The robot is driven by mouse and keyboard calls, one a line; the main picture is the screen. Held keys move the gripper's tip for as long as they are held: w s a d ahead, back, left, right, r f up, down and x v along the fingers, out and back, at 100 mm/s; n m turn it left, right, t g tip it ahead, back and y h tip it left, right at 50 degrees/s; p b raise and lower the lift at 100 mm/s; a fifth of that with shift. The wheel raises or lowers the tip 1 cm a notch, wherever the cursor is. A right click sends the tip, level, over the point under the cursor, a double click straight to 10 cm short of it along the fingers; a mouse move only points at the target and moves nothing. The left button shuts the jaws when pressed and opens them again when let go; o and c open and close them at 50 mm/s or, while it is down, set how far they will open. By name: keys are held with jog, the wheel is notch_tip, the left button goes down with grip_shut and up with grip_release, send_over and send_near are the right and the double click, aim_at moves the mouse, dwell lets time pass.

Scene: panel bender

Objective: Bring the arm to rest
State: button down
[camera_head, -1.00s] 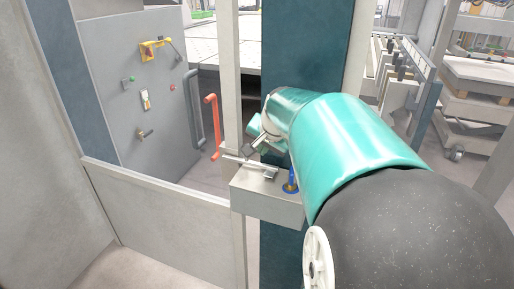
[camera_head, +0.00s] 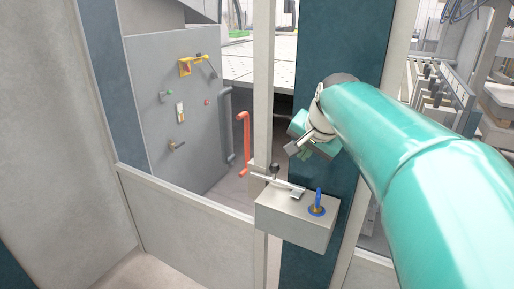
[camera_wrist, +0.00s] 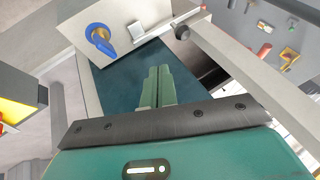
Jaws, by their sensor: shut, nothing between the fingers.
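My arm reaches in from the right in the head view, with its teal links in front of the dark blue post. My gripper (camera_head: 302,150) is at its end, above and slightly behind the grey box with the blue key switch, and apart from it. In the wrist view my gripper's two green fingers (camera_wrist: 158,86) lie together with nothing between them. They point toward the dark blue post face. The arm's lower part is outside the head view.
The grey box (camera_head: 295,222) on the post carries a blue key (camera_head: 318,200) and a metal latch bar (camera_head: 283,183). A red handle (camera_head: 243,145) and a grey control panel (camera_head: 170,120) stand behind the low barrier (camera_head: 190,215). Racks fill the right background.

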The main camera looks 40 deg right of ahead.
jog(key=shift+s, duration=0.1)
jog(key=shift+s, duration=0.1)
jog(key=s+a+f+n+y, duration=0.1)
jog(key=a+f+n, duration=0.3)
jog(key=a, duration=0.6)
jog(key=s+a+f+n+y, duration=0.1)
jog(key=a+f+n, duration=0.3)
jog(key=a, duration=0.6)
jog(key=s+a+f+n+y, duration=0.1)
jog(key=s+a+f+n, duration=0.2)
jog(key=a+n, duration=0.3)
jog(key=a+f, duration=0.1)
jog(key=a, duration=0.3)
jog(key=shift+s+g, duration=0.2)
jog(key=shift+g, duration=0.1)
jog(key=shift+d, duration=0.2)
